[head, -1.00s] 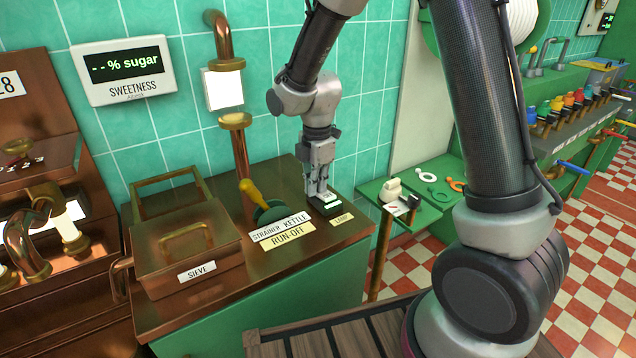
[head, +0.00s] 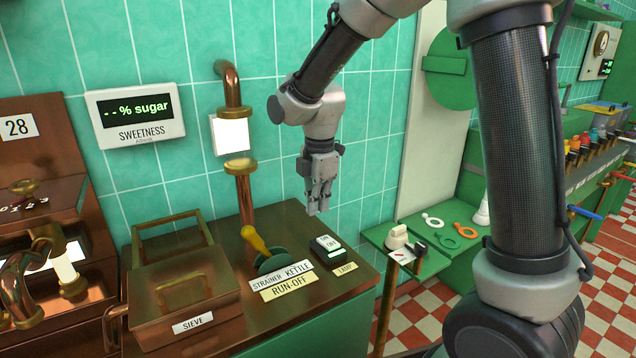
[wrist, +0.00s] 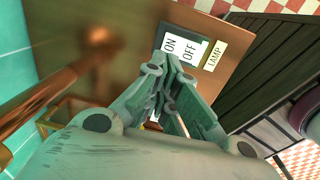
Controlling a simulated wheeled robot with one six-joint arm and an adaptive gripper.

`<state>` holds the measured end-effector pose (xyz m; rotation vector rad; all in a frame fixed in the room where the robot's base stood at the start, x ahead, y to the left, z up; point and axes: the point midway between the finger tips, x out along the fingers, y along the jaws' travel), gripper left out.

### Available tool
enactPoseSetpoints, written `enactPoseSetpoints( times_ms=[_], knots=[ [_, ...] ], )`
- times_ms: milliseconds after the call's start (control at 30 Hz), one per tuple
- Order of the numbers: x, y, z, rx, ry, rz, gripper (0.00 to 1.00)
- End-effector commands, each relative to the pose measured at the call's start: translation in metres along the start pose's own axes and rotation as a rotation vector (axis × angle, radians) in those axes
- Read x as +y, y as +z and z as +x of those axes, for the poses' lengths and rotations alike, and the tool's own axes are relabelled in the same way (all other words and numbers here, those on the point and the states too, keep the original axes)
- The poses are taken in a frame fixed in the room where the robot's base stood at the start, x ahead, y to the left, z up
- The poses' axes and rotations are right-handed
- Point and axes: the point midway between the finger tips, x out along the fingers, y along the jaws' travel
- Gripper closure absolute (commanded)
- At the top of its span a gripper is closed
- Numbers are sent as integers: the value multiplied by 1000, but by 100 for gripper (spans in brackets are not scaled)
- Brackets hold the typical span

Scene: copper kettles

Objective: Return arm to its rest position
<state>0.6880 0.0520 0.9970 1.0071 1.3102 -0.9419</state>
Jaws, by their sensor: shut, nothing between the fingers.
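My gripper (head: 318,196) hangs fingers-down in the air above the copper counter, clear of everything, with its fingers together and nothing between them. Below it and slightly right is the black lamp switch box (head: 326,250) with its "LAMP" label (head: 345,269). In the wrist view the switch (wrist: 184,47) shows ON and OFF plates beyond the fingertips (wrist: 172,62). My arm rises from the gripper to the top of the head view and comes down on the right.
A yellow-handled run-off lever (head: 256,240) and a lidded sieve box (head: 184,290) stand on the counter left of the switch. A copper pipe (head: 245,190) rises by the wall. A small green shelf (head: 425,262) holds rings and a white knob. Air around the gripper is free.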

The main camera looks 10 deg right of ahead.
Motion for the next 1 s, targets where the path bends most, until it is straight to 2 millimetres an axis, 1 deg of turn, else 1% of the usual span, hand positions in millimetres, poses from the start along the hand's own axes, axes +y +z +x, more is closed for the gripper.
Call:
enactPoseSetpoints(
  times_ms=[33,100,233,367,433,567,667,733,867,900,967,1000],
  knots=[
    [3,0,-13,1,5,0,100],
    [6,0,-27,0,5,0,100],
    [10,0,-47,0,4,0,100],
    [12,0,-57,0,3,10,100],
    [12,0,-59,0,2,54,100],
    [8,1,-57,-3,-8,245,100],
    [-10,4,-46,-18,-47,454,100],
    [-29,8,-47,-25,-55,611,100],
    [-73,29,-63,-26,-41,946,100],
    [-88,37,-69,-21,-31,1049,100],
    [-111,49,-77,-11,-13,1194,100],
    [-127,58,-84,0,2,1289,100]
  ],
)
